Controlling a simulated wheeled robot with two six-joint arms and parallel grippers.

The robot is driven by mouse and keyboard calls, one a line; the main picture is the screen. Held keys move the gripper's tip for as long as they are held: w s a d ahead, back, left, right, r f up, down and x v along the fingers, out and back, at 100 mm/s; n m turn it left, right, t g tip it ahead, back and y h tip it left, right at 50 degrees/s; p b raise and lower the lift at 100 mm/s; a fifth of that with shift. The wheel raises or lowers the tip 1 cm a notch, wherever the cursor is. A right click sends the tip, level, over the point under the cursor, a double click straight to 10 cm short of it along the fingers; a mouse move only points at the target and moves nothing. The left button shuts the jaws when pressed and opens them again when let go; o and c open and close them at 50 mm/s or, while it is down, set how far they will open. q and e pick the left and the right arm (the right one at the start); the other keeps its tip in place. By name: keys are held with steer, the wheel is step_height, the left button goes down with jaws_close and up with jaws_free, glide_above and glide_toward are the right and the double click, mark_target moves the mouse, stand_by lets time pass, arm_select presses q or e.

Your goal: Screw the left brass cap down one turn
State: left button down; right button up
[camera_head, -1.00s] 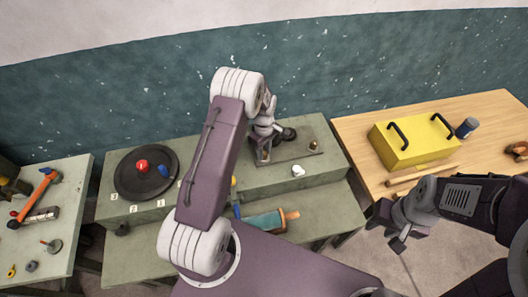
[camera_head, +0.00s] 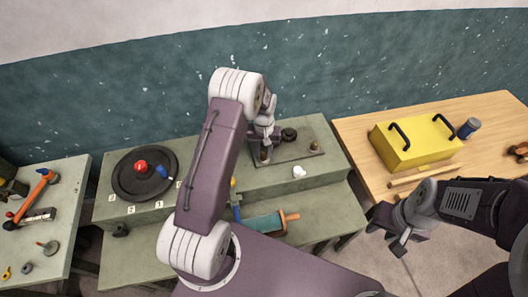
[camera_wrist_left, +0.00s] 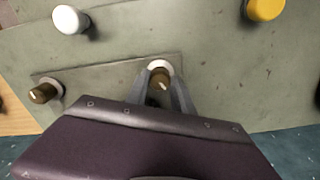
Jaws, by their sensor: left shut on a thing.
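The left brass cap (camera_wrist_left: 160,76) has a pale mark on its top and a white ring at its base. It sits between the fingers of my left gripper (camera_wrist_left: 160,92), which is shut on it. In the head view the left gripper (camera_head: 264,153) reaches down to the left end of the dark plate (camera_head: 297,154). The right brass cap (camera_head: 314,146) stands apart at the plate's other end; it also shows in the left wrist view (camera_wrist_left: 43,93). My right gripper (camera_head: 397,243) hangs away from the bench, its jaw opening unclear.
A black round knob (camera_head: 289,134) stands at the plate's back. A white knob (camera_head: 299,171) is in front of it. A dark disc (camera_head: 125,184) with red and blue knobs lies left. A yellow box (camera_head: 418,142) stands on the wooden table to the right.

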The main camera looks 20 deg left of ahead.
arm_select(q)
steer(key=m, duration=0.4)
steer(key=shift+w+r+m, duration=0.15)
steer(key=shift+w+m, duration=0.05)
steer(key=shift+m, duration=0.1)
steer(key=m, duration=0.3)
steer(key=shift+a+m+b, duration=0.1)
steer(key=shift+m+b, duration=0.2)
steer(key=m, duration=1.3)
steer(key=shift+m, duration=0.3)
steer(key=m, duration=0.4)
steer(key=shift+m, duration=0.3)
steer(key=m, duration=0.4)
steer(key=shift+m+b, duration=0.3)
steer(key=shift+m, duration=2.2)
